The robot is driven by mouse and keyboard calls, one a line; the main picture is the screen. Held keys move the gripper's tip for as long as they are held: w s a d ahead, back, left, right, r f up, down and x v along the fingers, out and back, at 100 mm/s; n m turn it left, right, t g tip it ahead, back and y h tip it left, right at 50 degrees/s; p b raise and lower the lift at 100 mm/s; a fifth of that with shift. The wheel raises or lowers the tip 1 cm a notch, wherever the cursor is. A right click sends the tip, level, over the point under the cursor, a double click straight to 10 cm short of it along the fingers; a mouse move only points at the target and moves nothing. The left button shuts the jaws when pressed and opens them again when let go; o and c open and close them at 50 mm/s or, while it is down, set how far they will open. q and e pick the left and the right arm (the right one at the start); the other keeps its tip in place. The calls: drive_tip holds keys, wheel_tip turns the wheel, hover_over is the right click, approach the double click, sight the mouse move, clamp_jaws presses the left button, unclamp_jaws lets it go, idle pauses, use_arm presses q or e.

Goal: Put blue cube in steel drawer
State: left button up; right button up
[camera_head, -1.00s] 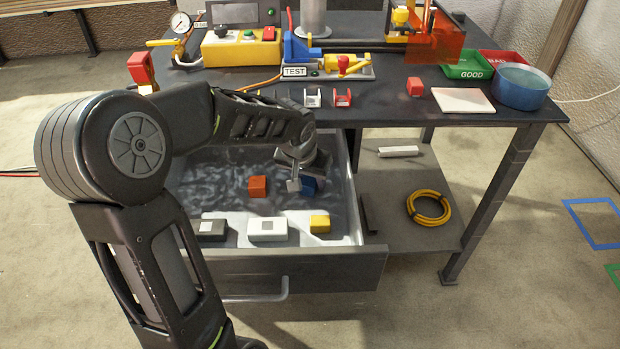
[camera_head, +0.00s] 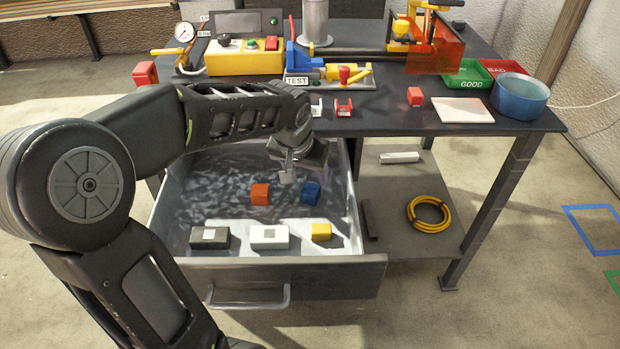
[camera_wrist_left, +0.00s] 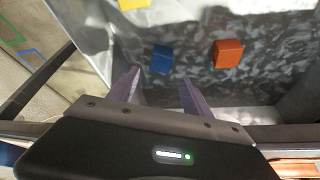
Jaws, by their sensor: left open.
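The blue cube (camera_head: 310,194) lies on the floor of the open steel drawer (camera_head: 340,270), right of an orange cube (camera_head: 260,194). In the left wrist view the blue cube (camera_wrist_left: 162,59) lies beyond the fingertips, apart from them, with the orange cube (camera_wrist_left: 228,53) beside it. My left gripper (camera_head: 288,175) is above the drawer, just behind and above the cubes. In the left wrist view its two fingers (camera_wrist_left: 158,80) are spread with nothing between them. My right gripper is not in view.
A black box (camera_head: 210,238), a white box (camera_head: 269,237) and a yellow block (camera_head: 321,232) lie along the drawer's front. The workbench top (camera_head: 385,122) overhangs behind, carrying fixtures and a red cube (camera_head: 414,96). A shelf with a yellow cable coil (camera_head: 428,212) is at right.

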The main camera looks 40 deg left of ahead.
use_arm(q)
drive_tip(key=shift+v, duration=2.15)
